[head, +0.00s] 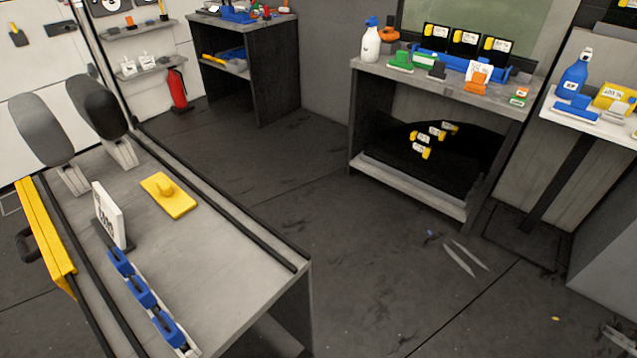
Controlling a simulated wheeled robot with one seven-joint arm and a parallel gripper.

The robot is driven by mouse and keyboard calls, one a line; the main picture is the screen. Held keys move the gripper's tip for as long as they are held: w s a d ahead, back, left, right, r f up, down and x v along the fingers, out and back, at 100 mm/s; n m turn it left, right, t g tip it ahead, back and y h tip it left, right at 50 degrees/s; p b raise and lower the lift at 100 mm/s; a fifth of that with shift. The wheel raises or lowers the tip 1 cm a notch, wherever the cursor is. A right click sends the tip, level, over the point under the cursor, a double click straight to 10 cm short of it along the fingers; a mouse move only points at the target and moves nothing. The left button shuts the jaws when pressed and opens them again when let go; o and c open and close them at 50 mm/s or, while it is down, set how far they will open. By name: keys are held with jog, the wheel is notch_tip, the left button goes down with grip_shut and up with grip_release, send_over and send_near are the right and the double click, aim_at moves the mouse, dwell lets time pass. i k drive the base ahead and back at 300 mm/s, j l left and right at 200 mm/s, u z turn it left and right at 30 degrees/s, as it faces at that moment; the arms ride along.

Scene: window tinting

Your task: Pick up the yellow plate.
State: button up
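A flat yellow plate (178,204) with a raised yellow knob on top lies on the grey workbench (235,265) at the left in the head view. It lies flat, and nothing covers it. My gripper is not in view.
A white card stand (111,216) stands left of the plate. Blue blocks (140,292) line the bench's near side. Two dark oval pieces (42,130) on brackets stand behind. A long yellow bar (45,238) runs along the left edge.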

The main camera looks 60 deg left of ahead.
aim_at(173, 199)
jog(key=i+l+z, duration=0.25)
jog(key=i, duration=0.25)
jog(key=i+j+z, duration=0.1)
jog(key=i+z, duration=0.15)
jog(key=i, duration=0.25)
jog(key=i+u, duration=0.35)
jog(key=i+l+u, duration=0.15)
jog(key=i+u, duration=0.3)
jog(key=u, duration=0.3)
jog(key=i+u, duration=0.1)
jog(key=u, duration=0.3)
jog(key=i+u, duration=0.1)
jog(key=u, duration=0.3)
jog(key=i+u, duration=0.1)
jog(key=u, duration=0.35)
jog(key=l+u, duration=0.1)
jog(key=u, duration=0.3)
jog(key=i+u, duration=0.2)
jog(key=u, duration=0.25)
jog(key=i+l+u, duration=0.1)
jog(key=i+u, duration=0.15)
jog(key=u, duration=0.2)
jog(key=i+l+u, duration=0.15)
jog(key=u, duration=0.3)
